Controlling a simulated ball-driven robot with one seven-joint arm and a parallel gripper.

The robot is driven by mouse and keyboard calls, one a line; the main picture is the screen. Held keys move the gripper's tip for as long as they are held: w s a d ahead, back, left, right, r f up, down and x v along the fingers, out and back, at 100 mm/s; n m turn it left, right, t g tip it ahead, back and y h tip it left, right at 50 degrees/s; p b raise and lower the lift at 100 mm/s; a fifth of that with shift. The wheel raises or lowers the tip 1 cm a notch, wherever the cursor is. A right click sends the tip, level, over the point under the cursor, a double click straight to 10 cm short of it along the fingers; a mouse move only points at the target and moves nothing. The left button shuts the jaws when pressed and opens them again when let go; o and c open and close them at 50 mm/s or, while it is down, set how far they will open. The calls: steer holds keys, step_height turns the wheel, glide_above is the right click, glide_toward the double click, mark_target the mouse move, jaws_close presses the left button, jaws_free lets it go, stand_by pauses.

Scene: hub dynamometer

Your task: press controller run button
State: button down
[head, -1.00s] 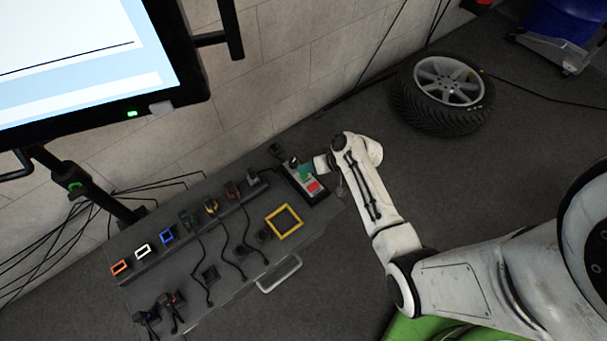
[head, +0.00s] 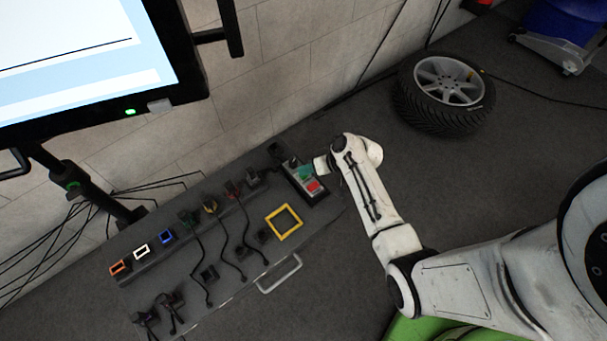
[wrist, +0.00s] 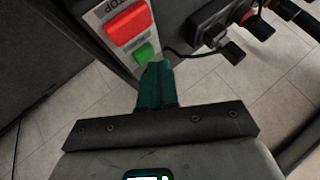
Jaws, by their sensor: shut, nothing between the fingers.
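The controller (head: 303,181) is a box at the right end of the grey cart top, with a red button (head: 313,186) on its pale face. In the wrist view the controller's pale panel (wrist: 100,18) carries a large red button (wrist: 129,22) marked STOP and a smaller green button (wrist: 145,52) beside it. My gripper (wrist: 155,68) has its teal fingers shut and empty. The fingertips are at the lower edge of the green button and overlap it in view; I cannot tell whether they touch. In the head view the gripper (head: 306,172) is over the controller and partly covers it.
The cart top (head: 235,285) holds cables, several coloured sockets and a yellow frame (head: 284,222). A dark connector block (wrist: 225,25) stands close right of the fingers. A monitor (head: 90,60) is at the upper left. A tyre (head: 446,92) lies on open floor.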

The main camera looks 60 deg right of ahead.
mark_target(307, 176)
steer(key=shift+f+b, duration=0.35)
steer(key=shift+f, duration=0.1)
stand_by(0.7)
steer(key=shift+r, duration=0.1)
steer(key=shift+r+p, duration=0.75)
steer(key=shift+p, duration=0.05)
steer(key=shift+r+p, duration=2.25)
steer(key=shift+r, duration=0.3)
